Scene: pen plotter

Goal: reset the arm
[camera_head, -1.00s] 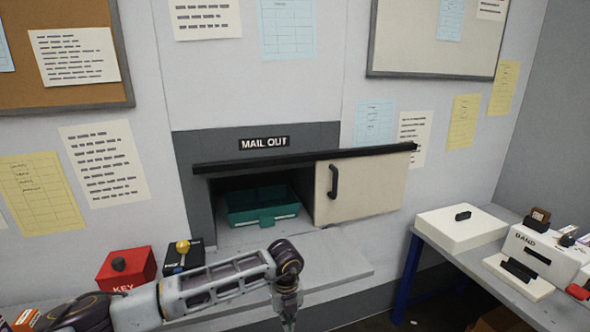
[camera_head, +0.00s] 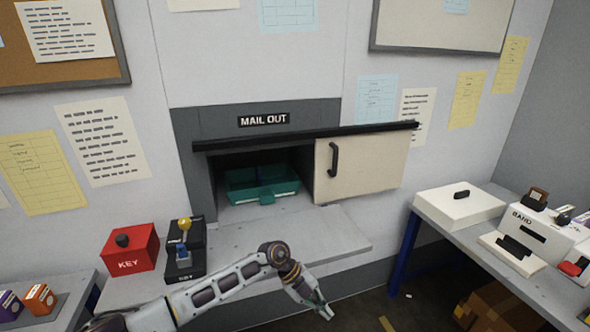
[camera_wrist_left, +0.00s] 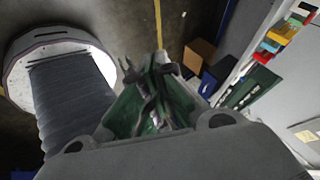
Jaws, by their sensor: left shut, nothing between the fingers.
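My left arm comes in from the lower left in the head view, and its gripper (camera_head: 322,309) hangs over the floor in front of the shelf. The left gripper is shut and holds nothing. In the left wrist view its fingers (camera_wrist_left: 158,90) come together above the floor. My right gripper does not show in either view.
The mail-out hatch holds a green tray (camera_head: 262,193); its sliding door (camera_head: 362,176) stands to the right. A red key box (camera_head: 130,249) and a black box with a yellow knob (camera_head: 185,250) stand on the shelf (camera_head: 320,237). A side table (camera_head: 448,226) is at right.

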